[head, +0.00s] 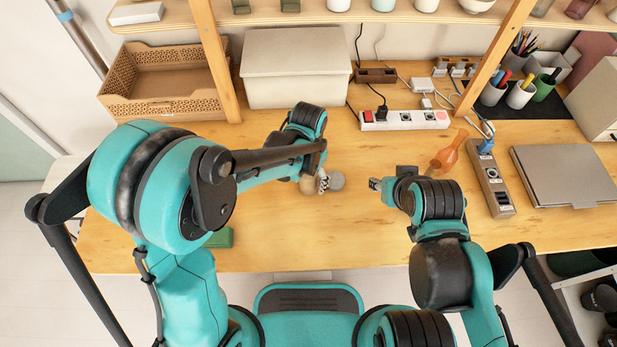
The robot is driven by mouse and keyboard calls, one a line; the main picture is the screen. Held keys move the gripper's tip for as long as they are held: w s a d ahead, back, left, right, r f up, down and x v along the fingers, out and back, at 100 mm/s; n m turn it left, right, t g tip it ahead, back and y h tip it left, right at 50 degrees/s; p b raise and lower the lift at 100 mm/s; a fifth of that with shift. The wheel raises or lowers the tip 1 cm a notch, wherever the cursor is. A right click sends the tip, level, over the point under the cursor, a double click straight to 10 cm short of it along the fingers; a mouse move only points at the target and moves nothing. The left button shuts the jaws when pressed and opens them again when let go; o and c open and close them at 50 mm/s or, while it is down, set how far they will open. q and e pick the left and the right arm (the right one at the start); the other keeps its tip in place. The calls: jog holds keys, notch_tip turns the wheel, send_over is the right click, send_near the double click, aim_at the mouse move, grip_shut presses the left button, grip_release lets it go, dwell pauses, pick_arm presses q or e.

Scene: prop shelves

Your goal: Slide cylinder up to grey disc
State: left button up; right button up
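A grey disc (337,181) lies on the wooden table near the middle. A small tan, rounded object (308,187), which may be the cylinder, shows just left of it, partly hidden by my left gripper. My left gripper (323,184) points down between the two, close to the disc's left edge. Its fingers are small and partly covered by the arm, so I cannot tell whether they are open or touching anything. My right gripper (375,184) is over the table to the right of the disc, apart from it. Its fingers are too small to read.
Power strips (405,120) lie behind and at right (491,180). A green block (220,238) lies near the front left.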

pick_arm(q)
jog(key=shift+r, duration=0.1)
notch_tip(320, 180, up, 12)
jog(key=shift+f, duration=0.1)
dwell(0.4)
dwell(0.4)
jog(key=s+a+r+n+t, duration=0.1)
jog(key=s+a+n+t, duration=0.2)
jog(key=a, duration=0.6)
jog(key=s+a+r+n+t, duration=0.1)
jog(key=s+a+n+t, duration=0.3)
jog(key=a, duration=0.5)
jog(key=shift+s+r, duration=0.15)
jog(key=shift+s, duration=1.1)
jog(key=shift+d, duration=0.1)
